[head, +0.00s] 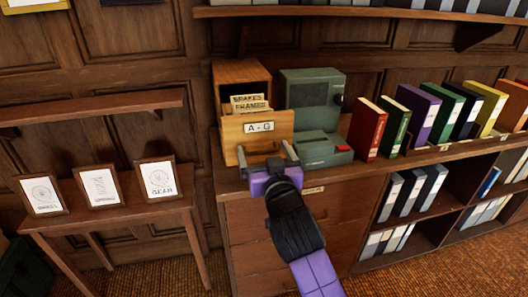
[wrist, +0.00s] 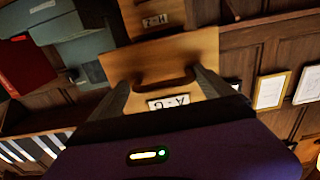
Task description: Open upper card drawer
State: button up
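The wooden card cabinet (head: 240,71) stands on the counter. Its upper drawer, labelled A-G (head: 232,133), is pulled well out, with cards marked BRAKES and FRAMES (head: 250,103) showing above its front. My gripper (head: 265,152) is in front of this drawer, with its fingers wide apart at either end of the dark handle. In the wrist view, the handle (wrist: 162,81) lies between the fingertips; whether they touch it is unclear. The H-Z drawer front (wrist: 174,14) shows beyond it in that view; the head view hides it.
A green-grey machine (head: 308,92) stands close to the right of the cabinet, then a row of coloured binders (head: 420,112). At left, a small table (head: 110,212) holds framed drawings below a wall shelf (head: 90,106). The floor in front is carpeted.

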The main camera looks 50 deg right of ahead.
jog(key=shift+s+a, duration=0.1)
jog(key=shift+a, duration=0.1)
jog(key=b+v, duration=0.1)
jog(key=v, duration=0.6)
jog(key=shift+s+b, duration=0.2)
jog(key=shift+b, duration=0.1)
